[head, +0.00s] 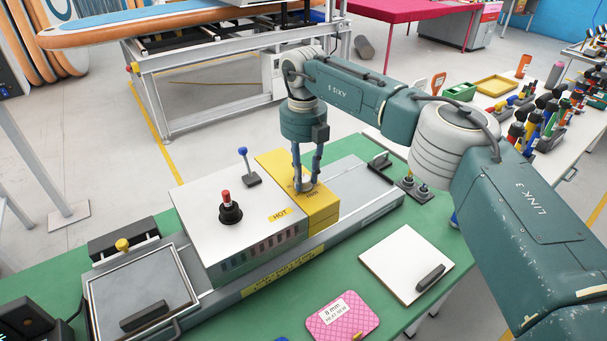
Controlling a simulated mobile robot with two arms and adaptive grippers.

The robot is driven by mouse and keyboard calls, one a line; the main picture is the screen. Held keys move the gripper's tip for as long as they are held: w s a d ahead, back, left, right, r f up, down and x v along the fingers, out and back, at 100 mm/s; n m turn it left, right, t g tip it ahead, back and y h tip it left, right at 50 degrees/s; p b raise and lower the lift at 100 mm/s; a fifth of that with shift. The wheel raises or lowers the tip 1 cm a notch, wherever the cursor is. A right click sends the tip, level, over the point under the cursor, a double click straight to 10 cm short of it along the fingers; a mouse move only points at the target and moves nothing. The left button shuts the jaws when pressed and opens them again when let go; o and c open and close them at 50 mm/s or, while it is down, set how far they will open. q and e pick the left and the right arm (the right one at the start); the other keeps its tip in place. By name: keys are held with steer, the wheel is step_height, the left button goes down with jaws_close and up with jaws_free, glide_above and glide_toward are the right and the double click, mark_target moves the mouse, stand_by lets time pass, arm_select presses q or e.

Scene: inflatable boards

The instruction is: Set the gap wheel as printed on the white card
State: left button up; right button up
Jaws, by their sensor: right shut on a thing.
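My right gripper (306,186) points down over the yellow block (322,217) of the machine on the green table. Its fingers are shut on a small grey part on top of this block, which looks like the gap wheel. The fingers hide most of it, and its setting cannot be read. The white card (333,310) lies on a pink quilted pad at the front of the table. It reads "8 mm", with a smaller line below that is hard to read. My left gripper is not in view.
The machine's white housing (240,225) carries a red-topped knob (229,208) and a blue-tipped lever (246,166). A white plate with a black handle (406,262) lies to the right. A tool table stands at the right.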

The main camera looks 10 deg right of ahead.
steer(key=n, duration=0.4)
steer(key=shift+w+r+n, duration=0.1)
steer(key=shift+r+n, duration=0.05)
steer(key=shift+n, duration=0.25)
steer(key=n, duration=0.3)
steer(key=shift+n, duration=0.3)
steer(key=n, duration=1.5)
steer(key=shift+p, duration=0.3)
steer(key=n, duration=0.4)
steer(key=shift+n, duration=1.9)
